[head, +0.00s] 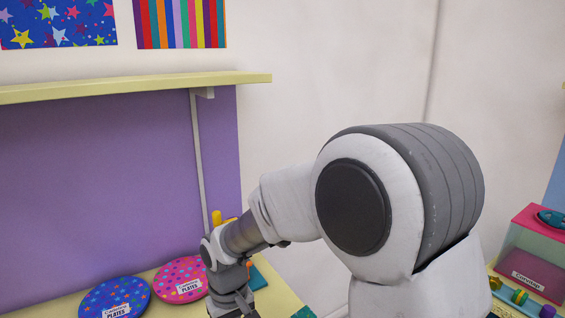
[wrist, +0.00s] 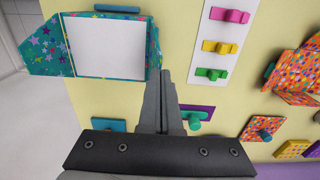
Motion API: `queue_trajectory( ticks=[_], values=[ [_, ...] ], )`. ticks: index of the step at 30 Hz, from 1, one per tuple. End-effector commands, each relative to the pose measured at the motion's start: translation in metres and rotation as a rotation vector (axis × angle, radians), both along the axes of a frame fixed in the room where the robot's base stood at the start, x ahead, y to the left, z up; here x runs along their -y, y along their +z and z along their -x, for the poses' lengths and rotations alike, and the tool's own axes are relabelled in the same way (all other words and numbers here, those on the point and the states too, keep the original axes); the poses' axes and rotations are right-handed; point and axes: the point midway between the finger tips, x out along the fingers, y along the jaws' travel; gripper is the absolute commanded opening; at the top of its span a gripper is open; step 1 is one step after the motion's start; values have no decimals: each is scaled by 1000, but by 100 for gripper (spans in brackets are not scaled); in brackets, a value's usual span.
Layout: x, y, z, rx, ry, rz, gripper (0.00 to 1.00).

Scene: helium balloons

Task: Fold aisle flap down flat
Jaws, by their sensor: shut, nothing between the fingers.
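A teal star-patterned box (wrist: 66,47) with a white inside or top face shows at the upper left of the wrist view. A teal flap (wrist: 40,48) sticks out from its left side, over the table's edge toward the floor. A narrow teal strip (wrist: 153,50) runs along its right side; I cannot tell how far it is tilted. I cannot tell which part is the aisle flap. My gripper (wrist: 161,82) is shut and empty, its fingertips just right of the box's lower right corner. Whether they touch it is unclear. In the head view my arm hides much of this area.
The pale yellow table (wrist: 110,100) has its left edge beside the floor (wrist: 25,110). A white card with pink, yellow and green pieces (wrist: 210,73) lies right of the gripper. An orange patterned box (wrist: 300,75) is farther right. A teal knob (wrist: 195,118) lies close to the fingers.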

Motion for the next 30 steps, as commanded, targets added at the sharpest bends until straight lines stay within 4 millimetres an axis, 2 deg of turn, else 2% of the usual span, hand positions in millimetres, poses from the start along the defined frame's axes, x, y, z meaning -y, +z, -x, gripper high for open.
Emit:
queue_trajectory(
  ticks=[13,21,26,30],
  values=[
    [0,0,0,0,0,0,0],
    [0,-8,0,0,0,0,0],
    [0,-2,0,0,0,0,0],
    [0,11,0,0,0,0,0]
  ],
)
